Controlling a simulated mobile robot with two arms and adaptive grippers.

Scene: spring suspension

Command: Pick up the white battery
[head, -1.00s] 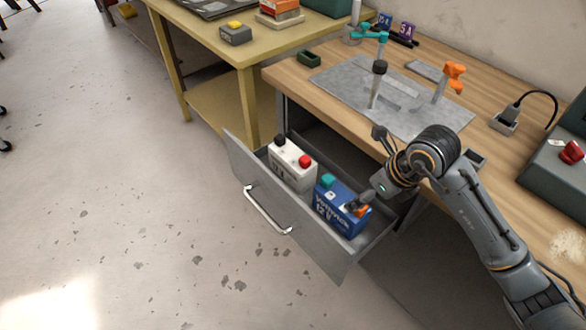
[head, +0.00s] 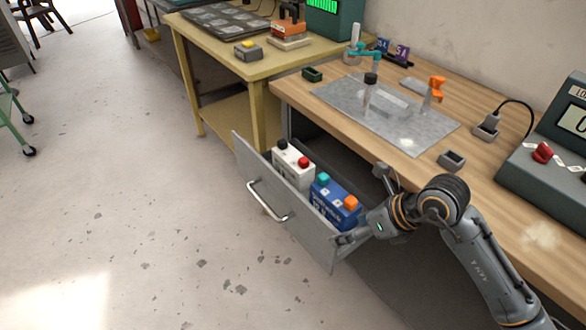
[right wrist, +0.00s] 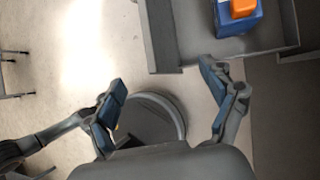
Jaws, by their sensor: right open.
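The white battery (head: 292,168) stands upright in the open grey drawer (head: 262,190), with a black and a red cap on top. It is out of the right wrist view. The blue battery (head: 335,203), with a teal and an orange cap, stands beside it. The blue battery also shows at the top of the right wrist view (right wrist: 234,22). My right gripper (head: 362,204) is open and empty at the drawer's right end, nearer the blue battery and apart from the white one. Its spread fingers show in the right wrist view (right wrist: 162,90). My left gripper is out of view.
The drawer's handle (head: 268,202) is on its front. The wooden bench (head: 420,165) above carries a grey metal plate (head: 395,118) with upright tools. A yellow table (head: 225,62) stands behind. The floor left of the drawer is clear.

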